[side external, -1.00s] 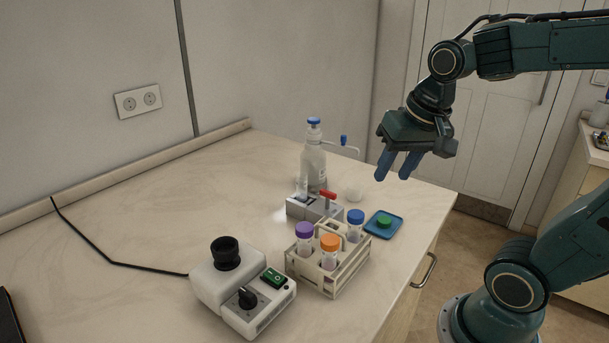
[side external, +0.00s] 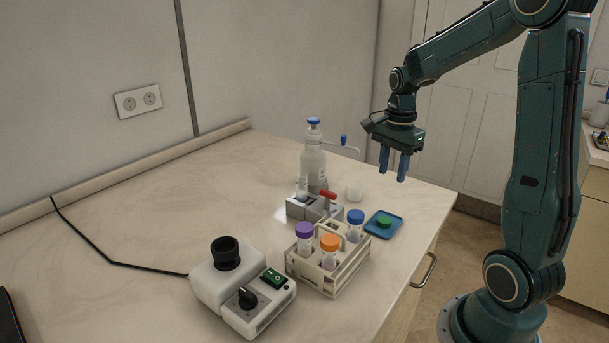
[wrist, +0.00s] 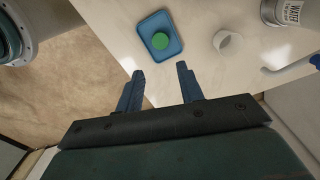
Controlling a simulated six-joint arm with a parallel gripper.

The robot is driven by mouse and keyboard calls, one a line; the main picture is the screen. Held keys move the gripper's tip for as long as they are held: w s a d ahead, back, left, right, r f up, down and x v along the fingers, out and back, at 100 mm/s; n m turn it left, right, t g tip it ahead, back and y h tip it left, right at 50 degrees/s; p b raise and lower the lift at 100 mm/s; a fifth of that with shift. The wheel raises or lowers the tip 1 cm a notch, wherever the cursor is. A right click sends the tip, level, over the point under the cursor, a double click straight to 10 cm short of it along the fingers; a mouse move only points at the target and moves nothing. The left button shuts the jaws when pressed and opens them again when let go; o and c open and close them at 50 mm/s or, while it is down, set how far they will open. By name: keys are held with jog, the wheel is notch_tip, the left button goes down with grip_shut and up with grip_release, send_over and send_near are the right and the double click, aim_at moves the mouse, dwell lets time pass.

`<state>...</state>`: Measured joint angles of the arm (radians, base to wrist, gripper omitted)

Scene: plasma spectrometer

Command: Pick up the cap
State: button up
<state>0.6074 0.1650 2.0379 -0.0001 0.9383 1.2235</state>
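The green cap (side external: 384,221) lies on a small blue tray (side external: 397,234) at the right edge of the table, right of the tube rack. In the wrist view the cap (wrist: 160,41) sits on the blue tray (wrist: 174,18), ahead of the fingertips. My gripper (side external: 393,176) hangs above the table's right side, fingers pointing down, higher than the cap and apart from it. In the wrist view my gripper (wrist: 160,70) shows two blue fingers spread with nothing between them.
A wooden rack (side external: 326,283) holds tubes with purple, orange and blue caps beside the tray. A small white cup (side external: 354,194), a bottle (side external: 313,165) and a grey device with a red handle (side external: 306,208) stand behind. A white mixer (side external: 225,286) stands in front.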

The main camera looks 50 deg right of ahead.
send_over(384, 219)
jog(key=shift+f, duration=4.3)
jog(key=shift+f, duration=0.1)
jog(key=shift+f, duration=2.5)
jog(key=shift+c, duration=0.4)
jog(key=c, duration=0.5)
